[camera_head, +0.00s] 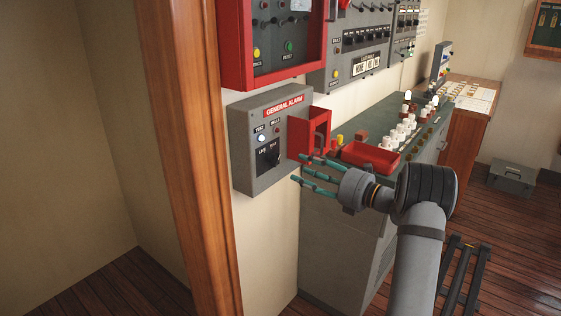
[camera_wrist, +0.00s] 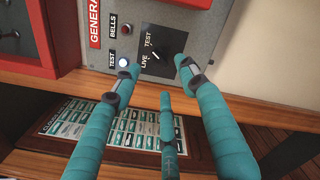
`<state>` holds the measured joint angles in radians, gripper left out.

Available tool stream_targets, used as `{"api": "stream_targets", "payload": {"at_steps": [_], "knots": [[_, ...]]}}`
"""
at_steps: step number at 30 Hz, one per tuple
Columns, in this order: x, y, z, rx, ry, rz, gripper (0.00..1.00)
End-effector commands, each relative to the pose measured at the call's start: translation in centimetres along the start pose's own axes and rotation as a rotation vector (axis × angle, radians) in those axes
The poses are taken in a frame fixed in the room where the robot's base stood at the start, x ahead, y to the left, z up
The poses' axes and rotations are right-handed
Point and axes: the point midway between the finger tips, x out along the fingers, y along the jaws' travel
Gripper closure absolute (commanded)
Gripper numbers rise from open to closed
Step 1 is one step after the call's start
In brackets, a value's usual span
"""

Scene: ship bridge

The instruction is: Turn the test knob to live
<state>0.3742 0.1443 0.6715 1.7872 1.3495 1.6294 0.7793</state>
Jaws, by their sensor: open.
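The grey GENERAL ALARM box (camera_head: 247,180) hangs on the wall in the head view. Its black plate (camera_wrist: 176,45) carries the labels LIVE and TEST. The dark test knob (camera_head: 272,158) is on this plate. In the wrist view the knob (camera_wrist: 155,56) blends into the plate, with a short white mark; I cannot tell surely which label it points to. The lamp labelled TEST (camera_wrist: 124,60) glows white. My gripper (camera_head: 300,168) has its teal fingers spread, empty, right of the box. In the wrist view the fingers (camera_wrist: 158,75) straddle the plate, apparently apart from the knob.
A red open cover (camera_head: 316,130) sticks out at the box's right side, close to my upper finger. A red-framed panel (camera_head: 228,45) is above. A console with a red tray (camera_head: 370,158) stands behind my gripper. A wooden post (camera_head: 185,150) is on the left.

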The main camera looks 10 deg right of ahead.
Motion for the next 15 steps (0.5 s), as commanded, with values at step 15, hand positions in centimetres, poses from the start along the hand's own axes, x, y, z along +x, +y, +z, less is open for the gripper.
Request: {"api": "stream_targets", "payload": {"at_steps": [15], "knots": [[8.5, 0.2, -0.1, -0.004, 0.005, 0.002, 0.57]]}}
